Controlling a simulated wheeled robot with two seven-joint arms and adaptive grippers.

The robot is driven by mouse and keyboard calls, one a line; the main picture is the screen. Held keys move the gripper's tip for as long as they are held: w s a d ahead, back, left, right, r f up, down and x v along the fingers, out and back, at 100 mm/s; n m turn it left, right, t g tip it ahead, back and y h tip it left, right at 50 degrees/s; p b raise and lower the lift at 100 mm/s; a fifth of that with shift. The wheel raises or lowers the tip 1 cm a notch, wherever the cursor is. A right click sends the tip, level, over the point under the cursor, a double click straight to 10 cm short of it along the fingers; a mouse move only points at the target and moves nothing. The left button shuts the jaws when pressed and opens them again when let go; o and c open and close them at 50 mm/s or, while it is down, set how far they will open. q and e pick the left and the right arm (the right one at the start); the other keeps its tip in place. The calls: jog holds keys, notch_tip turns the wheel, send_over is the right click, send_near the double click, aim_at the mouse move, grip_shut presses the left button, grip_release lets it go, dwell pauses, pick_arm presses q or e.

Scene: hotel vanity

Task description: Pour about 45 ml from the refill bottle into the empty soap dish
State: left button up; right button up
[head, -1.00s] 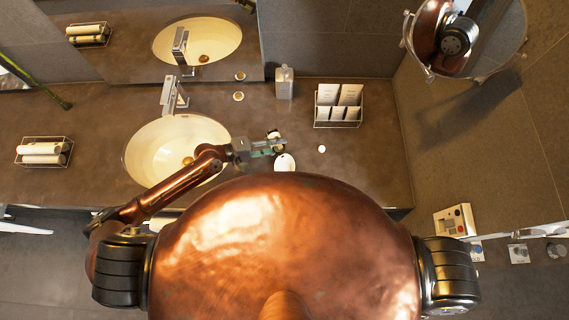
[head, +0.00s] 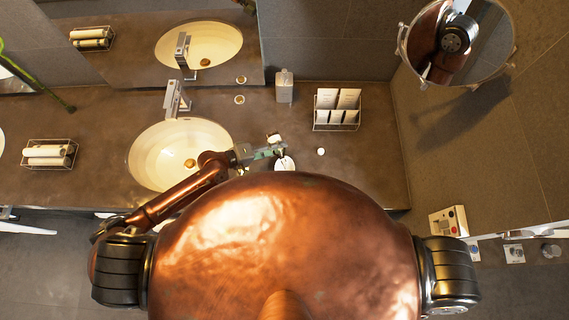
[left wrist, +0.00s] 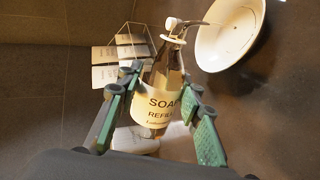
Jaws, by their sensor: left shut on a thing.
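My left gripper (head: 268,150) is shut on the refill bottle (left wrist: 160,103), a clear bottle with amber contents and a pale label reading "SOAP REFILL". Its green-padded fingers stand on both sides of the bottle in the left wrist view. The bottle leans slightly right there, its neck towards a white dish. The soap dish (head: 284,163) is a small white oval on the counter, just right of and in front of my left gripper; it appears as a white bowl in the left wrist view (left wrist: 232,36). I cannot make out any liquid stream. My right gripper is not in view.
The sink (head: 165,163) lies left of the gripper, with its tap (head: 176,98) behind. A card rack (head: 337,112) and a grey dispenser (head: 284,88) stand at the back. A small white disc (head: 321,151) lies right of the dish. The counter's right side is mostly clear.

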pick_arm(q)
jog(key=shift+r+m+p, duration=0.25)
jog(key=shift+m+p, duration=0.05)
jog(key=shift+p, duration=0.1)
dwell(0.4)
jog(key=shift+s+f+t, duration=0.1)
jog(key=shift+f+t, duration=0.05)
jog(key=shift+t, duration=0.15)
jog(key=b, duration=0.1)
jog(key=f+n+g+b, duration=0.1)
jog(key=b, duration=0.1)
jog(key=shift+w+f+b, duration=0.2)
jog(key=shift+f+b, duration=0.1)
jog(key=shift+r+n, duration=0.3)
jog(key=shift+r, duration=0.1)
dwell(0.6)
